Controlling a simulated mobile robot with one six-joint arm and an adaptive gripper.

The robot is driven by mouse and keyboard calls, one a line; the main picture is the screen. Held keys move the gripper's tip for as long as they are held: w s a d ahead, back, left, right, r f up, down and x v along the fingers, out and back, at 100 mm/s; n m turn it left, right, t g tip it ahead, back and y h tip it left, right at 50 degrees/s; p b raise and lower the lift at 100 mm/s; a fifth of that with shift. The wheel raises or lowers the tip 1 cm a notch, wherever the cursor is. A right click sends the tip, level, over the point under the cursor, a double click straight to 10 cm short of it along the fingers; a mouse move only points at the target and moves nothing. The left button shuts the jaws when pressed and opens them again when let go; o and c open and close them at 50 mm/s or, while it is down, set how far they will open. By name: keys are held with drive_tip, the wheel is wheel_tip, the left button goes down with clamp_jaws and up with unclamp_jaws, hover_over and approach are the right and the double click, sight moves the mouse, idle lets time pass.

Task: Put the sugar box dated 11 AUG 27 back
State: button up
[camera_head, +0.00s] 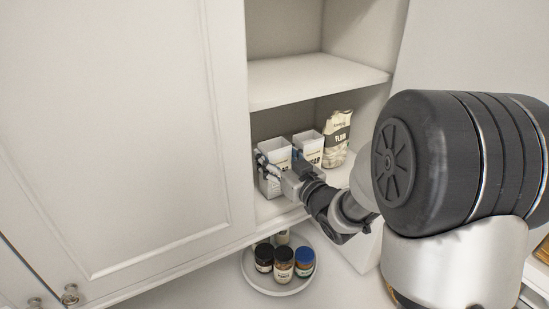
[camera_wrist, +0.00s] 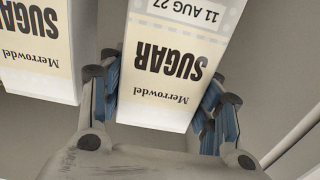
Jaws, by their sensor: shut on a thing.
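The sugar box dated 11 AUG 27 (camera_wrist: 172,62) is white and cream, and its label reads upside down in the wrist view. My gripper (camera_wrist: 162,100) is shut on it, with blue-padded fingers on both sides. In the head view the held box (camera_head: 277,151) is at the left of the lower cabinet shelf (camera_head: 272,208), with my gripper (camera_head: 270,168) around it. I cannot tell whether its base touches the shelf. A second Merrowdel sugar box (camera_wrist: 38,50) is beside it, apart, and also shows in the head view (camera_head: 308,143); its date is out of view.
A flour bag (camera_head: 337,139) stands at the right of the same shelf. The upper shelf (camera_head: 310,78) shows bare. A closed cabinet door (camera_head: 125,130) is at the left. Below, a round tray (camera_head: 277,289) holds several jars (camera_head: 284,262).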

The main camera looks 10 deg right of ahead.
drive_tip(key=shift+w+f, duration=0.3)
drive_tip(key=shift+f, duration=0.05)
drive_tip(key=shift+s, duration=0.25)
drive_tip(key=o, duration=1.4)
drive_tip(key=shift+f, duration=0.1)
drive_tip(key=shift+c, duration=0.2)
drive_tip(key=shift+w, duration=0.1)
